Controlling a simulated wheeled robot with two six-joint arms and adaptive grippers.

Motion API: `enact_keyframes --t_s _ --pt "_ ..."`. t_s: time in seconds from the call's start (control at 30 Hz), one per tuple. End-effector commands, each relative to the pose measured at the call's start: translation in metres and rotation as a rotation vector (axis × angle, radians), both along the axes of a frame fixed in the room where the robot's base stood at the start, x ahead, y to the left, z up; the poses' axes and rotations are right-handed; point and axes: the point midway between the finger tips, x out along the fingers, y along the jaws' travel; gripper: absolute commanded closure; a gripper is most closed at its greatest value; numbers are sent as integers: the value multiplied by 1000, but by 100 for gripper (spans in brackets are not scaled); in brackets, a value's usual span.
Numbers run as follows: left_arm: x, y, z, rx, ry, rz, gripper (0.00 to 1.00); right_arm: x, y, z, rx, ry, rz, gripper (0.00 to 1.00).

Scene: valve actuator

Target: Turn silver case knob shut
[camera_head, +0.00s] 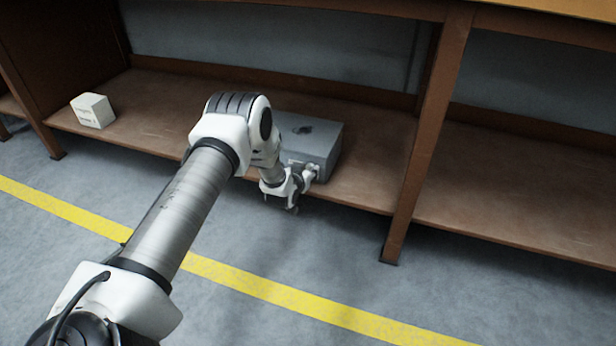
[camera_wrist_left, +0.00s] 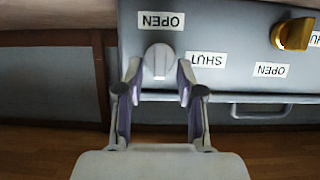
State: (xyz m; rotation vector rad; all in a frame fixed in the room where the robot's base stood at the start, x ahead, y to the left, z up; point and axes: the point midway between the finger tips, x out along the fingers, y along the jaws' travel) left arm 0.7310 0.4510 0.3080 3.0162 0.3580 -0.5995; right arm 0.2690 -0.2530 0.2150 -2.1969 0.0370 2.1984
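The silver case (camera_head: 318,138) stands on the low brown shelf in the head view, its front partly hidden by my left arm. In the left wrist view, its face (camera_wrist_left: 225,25) shows upside down. A pale silver knob (camera_wrist_left: 158,62) sits there, with an OPEN label (camera_wrist_left: 161,21) above it and a SHUT label (camera_wrist_left: 205,60) to its right. My left gripper (camera_wrist_left: 159,75) is open, one finger on each side of this knob, with gaps visible. In the head view the left gripper (camera_head: 304,180) is at the case's front. My right gripper is not in view.
A gold knob (camera_wrist_left: 293,33) with its own OPEN and SHUT labels is farther right on the face. A handle (camera_wrist_left: 260,112) is below it. A white box (camera_head: 93,111) stands on the shelf at left. A brown post (camera_head: 430,130) stands right of the case.

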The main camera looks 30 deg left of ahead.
Motion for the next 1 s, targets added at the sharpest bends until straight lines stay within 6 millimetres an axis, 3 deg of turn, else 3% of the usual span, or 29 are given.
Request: enact_keyframes --t_s 0.27,0.37,0.4,0.73,1.0 --pt "5 1 -1 -1 1 0 62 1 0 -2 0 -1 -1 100" --pt "5 1 -1 0 1 0 94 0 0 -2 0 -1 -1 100" --pt "5 1 -1 0 1 0 100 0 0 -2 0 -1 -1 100" --pt "5 0 0 18 4 -1 100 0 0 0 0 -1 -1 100" --pt "6 -2 2 126 30 -2 100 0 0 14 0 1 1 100"
